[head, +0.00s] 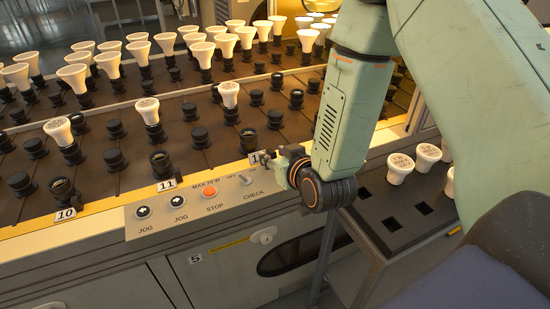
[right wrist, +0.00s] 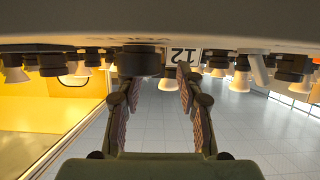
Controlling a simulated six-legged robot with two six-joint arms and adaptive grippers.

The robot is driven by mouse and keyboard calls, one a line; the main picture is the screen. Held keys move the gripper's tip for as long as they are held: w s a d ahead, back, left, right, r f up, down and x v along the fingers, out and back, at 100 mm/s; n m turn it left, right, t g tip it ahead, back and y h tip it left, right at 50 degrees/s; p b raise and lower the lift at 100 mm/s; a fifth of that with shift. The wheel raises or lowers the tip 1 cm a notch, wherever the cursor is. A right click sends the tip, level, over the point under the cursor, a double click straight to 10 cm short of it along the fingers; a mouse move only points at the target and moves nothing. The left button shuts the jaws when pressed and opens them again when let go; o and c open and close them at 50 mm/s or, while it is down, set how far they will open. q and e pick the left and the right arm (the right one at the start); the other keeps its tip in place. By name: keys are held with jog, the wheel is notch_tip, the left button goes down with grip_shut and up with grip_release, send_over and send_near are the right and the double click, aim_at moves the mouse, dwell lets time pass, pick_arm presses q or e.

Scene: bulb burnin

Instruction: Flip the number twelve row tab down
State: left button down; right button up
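The number twelve row tab (head: 254,158) is a small white plate at the yellow front edge of the conveyor; only its first digit shows, the rest hidden by my right gripper. My right gripper (head: 272,160) is right at the tab. In the right wrist view, the tab (right wrist: 184,56) appears upside down, its "12" readable, close to the tip of the right-hand finger. My right gripper (right wrist: 158,85) has its fingers apart with nothing held between them. I cannot tell whether a finger touches the tab. My left gripper is not in view.
Tabs 11 (head: 167,185) and 10 (head: 66,213) stand along the same edge. A control panel (head: 225,205) with a red stop button (head: 210,193) lies just in front. Rows of sockets and white bulbs (head: 229,93) fill the conveyor. A tray stand (head: 385,255) with bulbs is right.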

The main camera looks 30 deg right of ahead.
jog(key=shift+w+d+f, duration=0.1)
jog(key=shift+w+d, duration=0.05)
jog(key=shift+w, duration=0.15)
jog(key=shift+c, duration=0.3)
grip_shut()
